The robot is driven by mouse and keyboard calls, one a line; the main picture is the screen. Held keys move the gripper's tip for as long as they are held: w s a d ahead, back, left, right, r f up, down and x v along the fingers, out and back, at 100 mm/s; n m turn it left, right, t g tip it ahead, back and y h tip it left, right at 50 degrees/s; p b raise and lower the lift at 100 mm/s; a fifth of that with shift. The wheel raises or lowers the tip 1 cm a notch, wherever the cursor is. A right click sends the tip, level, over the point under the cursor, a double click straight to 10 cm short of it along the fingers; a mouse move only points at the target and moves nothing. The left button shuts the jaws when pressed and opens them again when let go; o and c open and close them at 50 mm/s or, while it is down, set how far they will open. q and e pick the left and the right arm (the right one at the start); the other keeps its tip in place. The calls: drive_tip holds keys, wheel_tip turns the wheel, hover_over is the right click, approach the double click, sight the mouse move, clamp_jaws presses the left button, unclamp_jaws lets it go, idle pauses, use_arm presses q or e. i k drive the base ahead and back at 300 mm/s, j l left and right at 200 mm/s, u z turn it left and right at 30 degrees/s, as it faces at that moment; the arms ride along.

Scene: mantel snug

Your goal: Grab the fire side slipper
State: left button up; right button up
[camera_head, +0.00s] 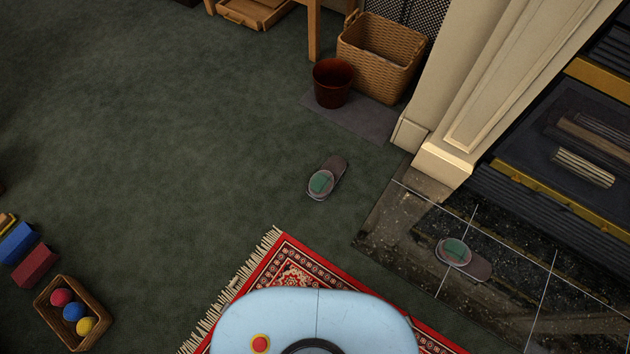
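A grey-brown slipper with a green top (468,257) lies on the dark hearth tiles close to the fireplace, at the right of the head view. A matching slipper (325,180) lies on the dark green carpet, left of the hearth and farther from the fire. The two slippers are apart, and nothing touches either. Neither of my grippers shows in the view.
A red patterned rug (263,280) lies at the bottom around my blue base. A wicker basket (376,60) and a dark red bucket (332,84) stand by the fireplace pillar (447,160). A small basket of coloured balls (88,345) is bottom left. The middle carpet is clear.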

sight(321, 184)
drive_tip(key=i+l+u, duration=0.15)
drive_tip(key=i+u, duration=0.2)
drive_tip(key=i+l+u, duration=0.2)
drive_tip(key=u, duration=0.15)
